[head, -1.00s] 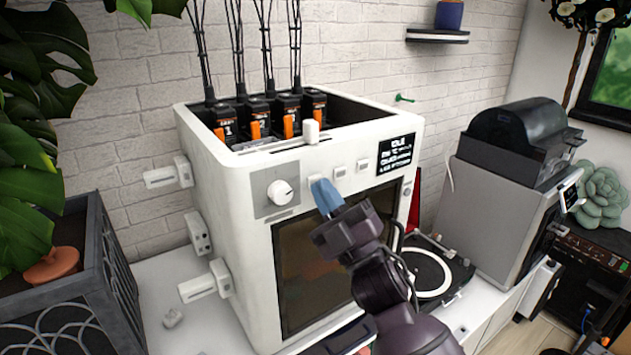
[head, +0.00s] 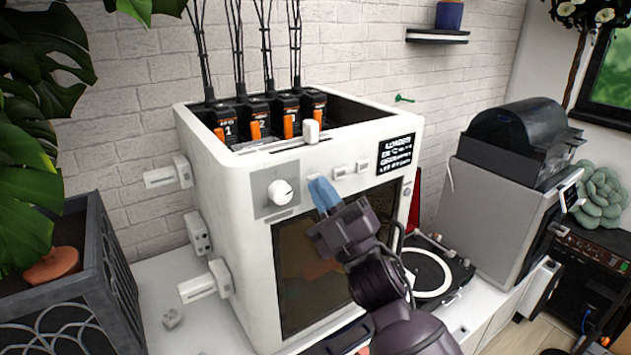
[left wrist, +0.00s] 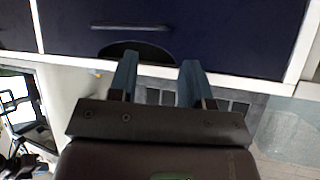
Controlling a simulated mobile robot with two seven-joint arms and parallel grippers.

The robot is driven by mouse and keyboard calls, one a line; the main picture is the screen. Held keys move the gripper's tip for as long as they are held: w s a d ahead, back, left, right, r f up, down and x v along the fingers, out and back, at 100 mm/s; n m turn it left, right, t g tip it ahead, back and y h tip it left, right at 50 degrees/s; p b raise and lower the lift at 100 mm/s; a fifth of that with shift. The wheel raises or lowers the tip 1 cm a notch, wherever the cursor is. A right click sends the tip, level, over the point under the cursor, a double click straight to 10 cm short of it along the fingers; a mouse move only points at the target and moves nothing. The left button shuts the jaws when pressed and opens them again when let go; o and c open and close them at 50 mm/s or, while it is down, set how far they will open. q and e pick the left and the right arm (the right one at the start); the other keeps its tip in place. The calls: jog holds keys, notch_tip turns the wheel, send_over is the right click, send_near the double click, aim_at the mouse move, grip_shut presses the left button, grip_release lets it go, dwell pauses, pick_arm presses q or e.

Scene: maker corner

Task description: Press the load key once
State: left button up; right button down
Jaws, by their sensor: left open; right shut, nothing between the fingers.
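The white machine (head: 225,170) stands on the white counter with a knob (head: 281,192), a row of small pale keys and a black display (head: 396,154) on its front. The middle key (head: 340,173) and right key (head: 363,166) are clear to see. The key at the left end is largely hidden by my right gripper (head: 324,194), whose blue fingertips are shut, empty and at or very near it; I cannot tell if they touch. Key labels are too small to read. The display's top line seems to begin with "LOAD". My left gripper (left wrist: 157,78) is open and empty.
Several black modules with orange tabs (head: 255,130) sit in the machine's open top. A turntable (head: 430,273) and a grey machine (head: 500,210) stand to the right, a planter (head: 90,285) to the left. A dark blue panel (left wrist: 220,35) faces my left gripper.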

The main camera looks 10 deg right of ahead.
pick_arm(q)
jog(key=shift+w+r, duration=0.15)
pick_arm(e)
jog(key=shift+s, duration=0.15)
pick_arm(q)
jog(key=shift+w+r, duration=0.2)
jog(key=shift+r, duration=0.1)
pick_arm(e)
jog(key=shift+s+d, duration=0.25)
jog(key=shift+s, duration=0.35)
pick_arm(q)
jog(key=shift+p, duration=0.3)
jog(key=shift+r+p, duration=0.5)
jog(key=shift+r, duration=0.15)
pick_arm(e)
jog(key=s, duration=0.1)
jog(key=s+d, duration=0.1)
jog(key=s, duration=0.2)
jog(key=shift+s+d, duration=0.35)
pick_arm(q)
jog(key=shift+w+r, duration=0.1)
jog(key=shift+w, duration=0.05)
pick_arm(e)
jog(key=shift+h, duration=0.3)
